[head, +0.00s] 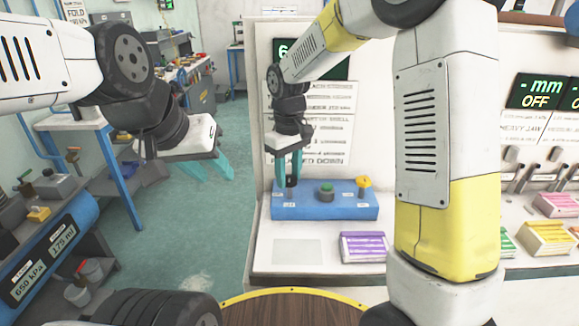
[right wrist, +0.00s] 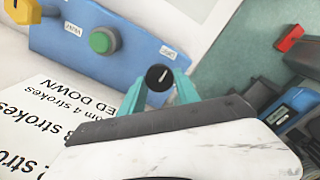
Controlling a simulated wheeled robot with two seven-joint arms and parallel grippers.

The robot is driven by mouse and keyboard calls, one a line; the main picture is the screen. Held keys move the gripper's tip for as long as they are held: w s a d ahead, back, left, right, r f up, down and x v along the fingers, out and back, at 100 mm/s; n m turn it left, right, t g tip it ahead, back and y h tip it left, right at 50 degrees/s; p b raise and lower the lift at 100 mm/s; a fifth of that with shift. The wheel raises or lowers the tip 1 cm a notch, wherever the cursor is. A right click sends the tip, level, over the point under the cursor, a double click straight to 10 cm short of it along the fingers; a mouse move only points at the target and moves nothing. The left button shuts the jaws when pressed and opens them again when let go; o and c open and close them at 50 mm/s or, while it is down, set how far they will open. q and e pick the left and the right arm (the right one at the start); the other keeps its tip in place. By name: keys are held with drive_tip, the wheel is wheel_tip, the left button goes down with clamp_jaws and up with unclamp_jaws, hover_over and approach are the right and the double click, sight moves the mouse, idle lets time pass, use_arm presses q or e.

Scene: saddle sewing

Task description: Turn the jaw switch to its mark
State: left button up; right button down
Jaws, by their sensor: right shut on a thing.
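The jaw switch is a small black knob (head: 291,181) at the left end of the blue control box (head: 330,209). In the right wrist view the knob (right wrist: 159,77) shows a white pointer line, slanted towards the upper right. A white label (right wrist: 168,52) sits beside it, too small to read surely. My right gripper (head: 291,176) comes down from above and is shut on the knob, its teal fingers (right wrist: 166,92) around it. My left gripper (head: 205,172) hangs at the left, away from the box, its teal fingers apart and empty.
A green button (head: 326,190) and a yellow switch (head: 364,182) sit on the same box. A purple pack (head: 362,246) lies in front of it on the white bench (head: 262,262). A grey-and-blue workbench (head: 50,215) stands at the left, with open floor between.

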sight(289, 178)
idle(0.4)
drive_tip(key=c, duration=0.9)
unclamp_jaws()
wheel_tip(289, 178, up, 7)
drive_tip(key=shift+f, duration=0.2)
drive_tip(key=shift+r, duration=0.6)
drive_tip(key=shift+d, duration=0.1)
drive_tip(key=s+d+r+m+t, duration=0.2)
drive_tip(key=s+d, duration=0.3)
drive_tip(key=s, duration=0.1)
drive_tip(key=s+d+r+m+t+y, duration=0.1)
drive_tip(key=s+d+r+m+t, duration=0.1)
drive_tip(key=s+d, duration=0.3)
drive_tip(key=s+d+r+m+t+y, duration=0.1)
drive_tip(key=s+d+m, duration=0.3)
drive_tip(key=s, duration=0.4)
drive_tip(key=shift+d+r+t, duration=0.4)
drive_tip(key=shift+d+t, duration=0.1)
drive_tip(key=shift+t, duration=0.1)
